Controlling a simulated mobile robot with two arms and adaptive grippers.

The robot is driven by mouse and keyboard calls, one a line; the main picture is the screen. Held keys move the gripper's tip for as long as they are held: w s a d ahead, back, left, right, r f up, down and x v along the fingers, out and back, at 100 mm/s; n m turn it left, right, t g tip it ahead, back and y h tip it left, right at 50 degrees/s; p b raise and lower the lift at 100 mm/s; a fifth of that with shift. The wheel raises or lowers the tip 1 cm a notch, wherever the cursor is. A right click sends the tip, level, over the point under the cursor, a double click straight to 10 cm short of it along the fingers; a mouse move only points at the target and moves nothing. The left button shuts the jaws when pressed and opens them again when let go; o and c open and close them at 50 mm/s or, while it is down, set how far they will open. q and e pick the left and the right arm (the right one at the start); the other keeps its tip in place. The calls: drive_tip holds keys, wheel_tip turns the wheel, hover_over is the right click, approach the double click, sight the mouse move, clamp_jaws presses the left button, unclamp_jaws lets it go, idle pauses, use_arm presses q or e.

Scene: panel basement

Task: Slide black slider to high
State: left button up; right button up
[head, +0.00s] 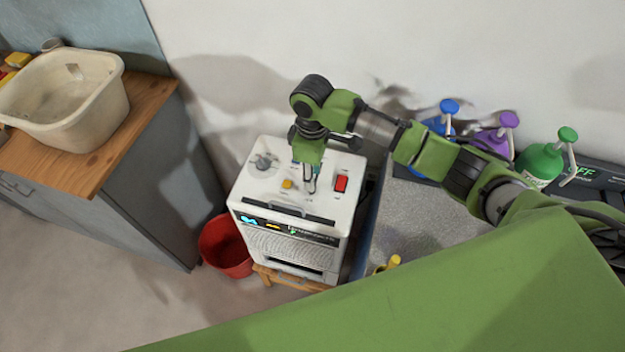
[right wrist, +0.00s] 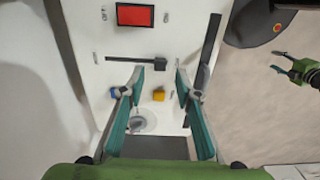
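A white machine (head: 262,190) stands with its control panel facing up. In the right wrist view, the black slider (right wrist: 161,62) sits at the right end of a thin dark slot (right wrist: 130,59) on the panel. End labels are too small to read. My right gripper (right wrist: 160,72) is open, with its teal-padded fingers apart and the slider just beyond and between their tips. Contact cannot be told. In the head view, the right gripper (head: 311,180) hangs over the panel and hides the slider. My left gripper (right wrist: 279,62) appears open at the right wrist view's edge.
Near the slider are a red rocker switch (head: 341,183), a yellow button (head: 287,184) and a grey knob (head: 263,162). A red bucket (head: 226,246) stands left of the machine. Blue, purple and green bottles (head: 540,163) stand at right. A cream basin (head: 66,98) sits on the wooden counter.

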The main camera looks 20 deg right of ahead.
wheel_tip(320, 180, down, 4)
drive_tip(key=shift+f, duration=0.15)
use_arm(q)
drive_tip(key=shift+w+d+r, duration=0.2)
drive_tip(key=shift+w+d, duration=0.15)
drive_tip(key=shift+d, duration=0.1)
drive_tip(key=shift+w+d+r, duration=0.15)
drive_tip(key=shift+w+d, duration=0.2)
drive_tip(key=shift+d, duration=0.1)
use_arm(e)
drive_tip(key=shift+c, duration=0.5)
clamp_jaws()
drive_tip(key=w+d+b, duration=0.1)
drive_tip(key=w, duration=0.1)
drive_tip(key=w+d, duration=0.2)
drive_tip(key=w+d+b, duration=0.1)
drive_tip(key=w, duration=0.2)
drive_tip(key=shift+d+f+b, duration=0.2)
drive_tip(key=shift+d+b, duration=0.05)
drive_tip(key=shift+b, duration=0.05)
drive_tip(key=shift+w+d+r, duration=0.1)
drive_tip(key=shift+w+d, duration=0.05)
drive_tip(key=shift+d, duration=0.05)
use_arm(q)
drive_tip(key=f, duration=0.3)
drive_tip(key=shift+s+a, duration=0.25)
drive_tip(key=shift+a, duration=0.05)
use_arm(e)
drive_tip(key=shift+r, duration=0.15)
